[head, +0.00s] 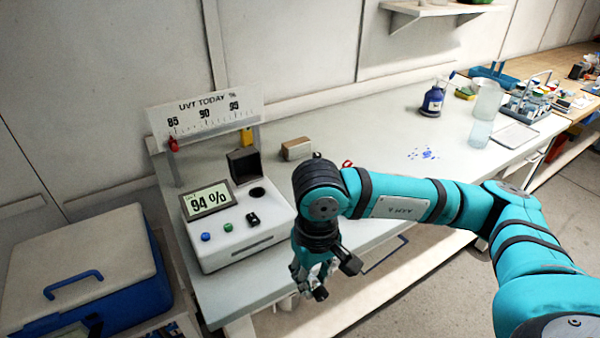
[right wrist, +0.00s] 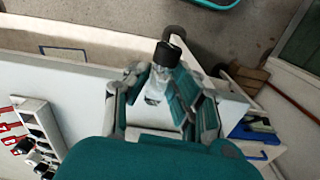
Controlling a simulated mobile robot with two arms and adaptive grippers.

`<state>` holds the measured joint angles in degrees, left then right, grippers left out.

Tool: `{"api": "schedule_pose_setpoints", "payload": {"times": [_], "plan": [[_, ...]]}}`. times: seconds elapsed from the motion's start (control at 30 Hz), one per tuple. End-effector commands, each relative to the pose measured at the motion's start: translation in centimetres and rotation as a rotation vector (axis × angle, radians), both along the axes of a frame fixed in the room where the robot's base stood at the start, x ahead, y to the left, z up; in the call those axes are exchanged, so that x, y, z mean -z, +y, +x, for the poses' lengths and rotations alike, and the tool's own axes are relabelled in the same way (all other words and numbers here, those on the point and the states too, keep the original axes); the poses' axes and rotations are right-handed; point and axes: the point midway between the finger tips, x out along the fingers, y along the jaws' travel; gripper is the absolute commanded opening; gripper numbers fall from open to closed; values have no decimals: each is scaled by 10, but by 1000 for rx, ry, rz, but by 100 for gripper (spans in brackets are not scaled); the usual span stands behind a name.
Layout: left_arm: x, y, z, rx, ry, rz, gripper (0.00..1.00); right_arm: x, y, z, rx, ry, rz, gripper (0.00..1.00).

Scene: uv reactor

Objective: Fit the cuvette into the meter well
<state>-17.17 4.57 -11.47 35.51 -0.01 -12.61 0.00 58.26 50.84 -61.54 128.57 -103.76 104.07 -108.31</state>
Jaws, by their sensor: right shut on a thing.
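The white meter (head: 238,232) sits on the left part of the bench, its display reading 94 %. Its round dark well (head: 257,192) is uncovered, with a dark upright flap (head: 244,164) behind it. My right gripper (head: 314,288) is low, in front and to the right of the meter, by the bench's front edge, apart from the well. The right wrist view shows it shut on the clear cuvette (right wrist: 155,90), which has a black cap (right wrist: 166,54). The fingers partly hide the cuvette, and it is hard to make out in the head view. My left gripper is out of view.
A UVT scale board (head: 205,112) stands behind the meter, and a small brown box (head: 296,149) lies nearby. A blue cooler (head: 80,270) stands at the left. Blue bits (head: 424,153), a blue bottle (head: 432,101) and clear vessels (head: 480,133) are farther right. The bench (head: 375,140) is clear around mid-length.

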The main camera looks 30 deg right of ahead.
Motion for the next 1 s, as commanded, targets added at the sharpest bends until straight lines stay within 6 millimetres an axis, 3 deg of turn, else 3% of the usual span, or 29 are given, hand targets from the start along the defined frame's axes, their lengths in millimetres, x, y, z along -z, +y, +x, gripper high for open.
{"api": "schedule_pose_setpoints", "payload": {"times": [0.17, 0.4, 0.6, 0.77, 1.0], "plan": [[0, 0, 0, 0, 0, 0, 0, 1, -14, 0, 220, 6, 5, 0], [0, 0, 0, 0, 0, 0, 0, 1, -50, -1, 782, 10, 6, 0], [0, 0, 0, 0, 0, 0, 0, 0, -73, -2, 1132, 4, 1, 0], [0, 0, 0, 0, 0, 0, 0, -1, -80, -3, 1250, 0, -1, 0], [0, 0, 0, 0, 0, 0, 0, -1, -81, -3, 1264, 0, 0, 0]]}}
